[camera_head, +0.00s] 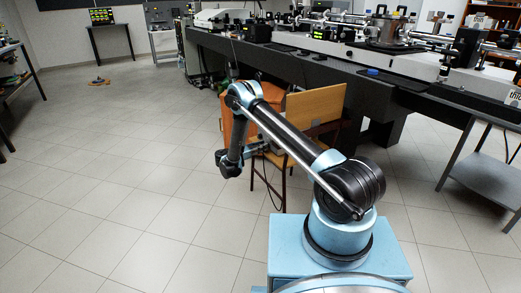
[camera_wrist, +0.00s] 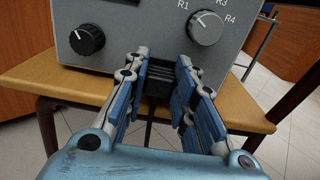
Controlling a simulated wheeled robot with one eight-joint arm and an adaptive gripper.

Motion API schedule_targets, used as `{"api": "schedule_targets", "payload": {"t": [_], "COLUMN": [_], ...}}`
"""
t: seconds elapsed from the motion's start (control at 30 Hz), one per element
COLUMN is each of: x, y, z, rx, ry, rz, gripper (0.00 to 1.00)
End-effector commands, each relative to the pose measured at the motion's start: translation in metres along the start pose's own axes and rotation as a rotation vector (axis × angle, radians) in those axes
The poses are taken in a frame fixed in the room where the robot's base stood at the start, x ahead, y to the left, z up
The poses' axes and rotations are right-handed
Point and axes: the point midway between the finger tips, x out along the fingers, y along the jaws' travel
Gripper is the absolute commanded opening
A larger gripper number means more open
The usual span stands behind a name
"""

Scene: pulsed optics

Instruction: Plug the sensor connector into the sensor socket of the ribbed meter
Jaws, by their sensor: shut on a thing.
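In the wrist view my gripper (camera_wrist: 159,88) is shut on a black connector (camera_wrist: 158,84). A dark cable (camera_wrist: 149,128) hangs down from the connector between the fingers. The connector and fingers cover that part of the face, so the socket is hidden. I cannot tell whether the connector touches it or is in it. The ribs do not clearly show.
The meter stands on a wooden seat (camera_wrist: 28,82); the chair (camera_head: 316,104) also shows in the head view, partly behind my arm. A long dark optical bench (camera_head: 330,72) runs behind it. A grey side table (camera_head: 490,184) stands at right.

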Motion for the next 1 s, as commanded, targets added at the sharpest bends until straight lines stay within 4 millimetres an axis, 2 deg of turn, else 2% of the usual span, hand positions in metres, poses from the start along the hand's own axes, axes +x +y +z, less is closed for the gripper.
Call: {"api": "schedule_targets", "payload": {"t": [1.0], "x": [0.014], "y": [0.000], "z": [0.000], "rx": [0.000], "ry": [0.000], "rz": [-0.001], "gripper": [0.00]}}
